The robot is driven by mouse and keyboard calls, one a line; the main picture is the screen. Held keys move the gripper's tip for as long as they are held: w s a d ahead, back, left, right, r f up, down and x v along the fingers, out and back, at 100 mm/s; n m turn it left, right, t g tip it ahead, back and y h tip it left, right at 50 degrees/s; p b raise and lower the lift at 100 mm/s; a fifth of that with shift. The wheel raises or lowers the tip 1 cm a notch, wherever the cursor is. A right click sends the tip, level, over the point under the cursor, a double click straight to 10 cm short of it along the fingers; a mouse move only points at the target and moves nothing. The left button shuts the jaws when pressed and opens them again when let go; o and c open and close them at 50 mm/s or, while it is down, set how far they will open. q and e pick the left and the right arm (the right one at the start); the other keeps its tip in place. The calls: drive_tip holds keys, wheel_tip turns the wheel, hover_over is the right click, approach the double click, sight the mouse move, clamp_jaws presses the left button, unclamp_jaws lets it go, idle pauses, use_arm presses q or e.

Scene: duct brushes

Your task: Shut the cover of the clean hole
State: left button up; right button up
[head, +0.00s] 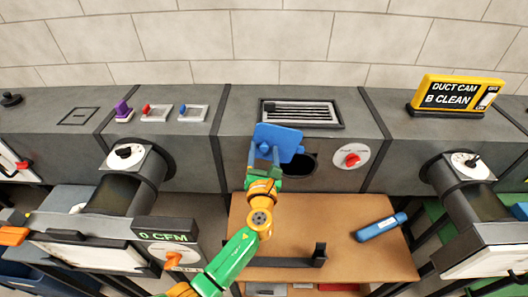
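A dark round hole (299,165) is open in the front face of the middle duct section. To its right sits a round white plate with a red knob (352,158), beside the hole and not over it; it looks like the hole's cover. My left gripper (276,143) is at the duct front, just left of the hole. The blue part at the arm's end hides the hole's left side. Its fingertips are not clear, so I cannot tell whether it is open or touching anything. My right gripper is out of view. A yellow sign (455,95) reads "DUCT CAM B CLEAN".
A brown table (330,209) stands below the hole, with a blue cylinder (381,227) and a black bracket (318,255) on it. Dark pipes with dials (125,153) (466,163) stick out at both sides. A grille (300,113) is on the duct top. A "0 CFM" display (165,236) is lower left.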

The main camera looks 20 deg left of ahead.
use_arm(q)
drive_tip(key=shift+s, duration=0.1)
clamp_jaws()
drive_tip(key=shift+r, duration=0.1)
idle(1.0)
